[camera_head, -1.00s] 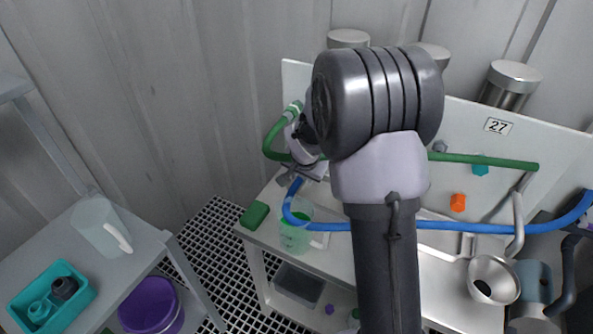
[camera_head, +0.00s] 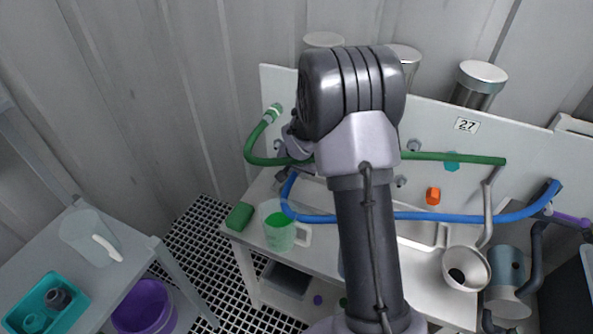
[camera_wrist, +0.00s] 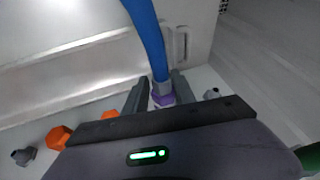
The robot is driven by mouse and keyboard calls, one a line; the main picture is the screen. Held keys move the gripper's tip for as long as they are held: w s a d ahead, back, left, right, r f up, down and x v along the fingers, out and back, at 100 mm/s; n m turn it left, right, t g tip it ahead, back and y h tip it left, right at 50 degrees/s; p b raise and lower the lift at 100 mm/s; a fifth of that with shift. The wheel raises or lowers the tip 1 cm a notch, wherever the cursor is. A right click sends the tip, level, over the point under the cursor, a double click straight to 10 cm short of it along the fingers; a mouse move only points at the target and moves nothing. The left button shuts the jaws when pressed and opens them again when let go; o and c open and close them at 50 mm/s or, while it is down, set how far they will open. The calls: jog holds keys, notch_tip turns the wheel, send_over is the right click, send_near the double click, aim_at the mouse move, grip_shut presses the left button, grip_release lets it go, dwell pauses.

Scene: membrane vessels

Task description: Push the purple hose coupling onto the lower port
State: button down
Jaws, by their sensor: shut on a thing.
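The purple hose coupling (camera_wrist: 163,99) sits on the end of the blue hose (camera_wrist: 147,35) in the wrist view. My gripper (camera_wrist: 161,85) is shut on this hose end, with one finger on each side of the coupling. In the head view the blue hose (camera_head: 470,218) runs from the far right, behind my arm, to a bend at the left of the panel. My gripper is mostly hidden there behind my wrist. I cannot make out the lower port; my gripper and the coupling cover that area, so I cannot tell whether they touch.
A green hose (camera_head: 455,157) runs along the white panel (camera_head: 535,150) above the blue one. A jug with green liquid (camera_head: 279,232) and a green sponge (camera_head: 239,216) stand on the bench's left. Orange (camera_wrist: 58,137) and grey (camera_wrist: 211,94) fittings flank my gripper.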

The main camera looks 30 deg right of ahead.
jog(key=shift+b, duration=0.3)
jog(key=shift+w+d, duration=0.1)
jog(key=shift+w+d+r+p, duration=0.1)
jog(key=shift+w+d+p, duration=0.55)
jog(key=shift+d+p, duration=0.4)
jog(key=c, duration=0.9)
grip_release()
jog(key=shift+a, duration=0.15)
jog(key=shift+c, duration=0.2)
jog(key=p+v, duration=0.5)
jog(key=v, duration=1.2)
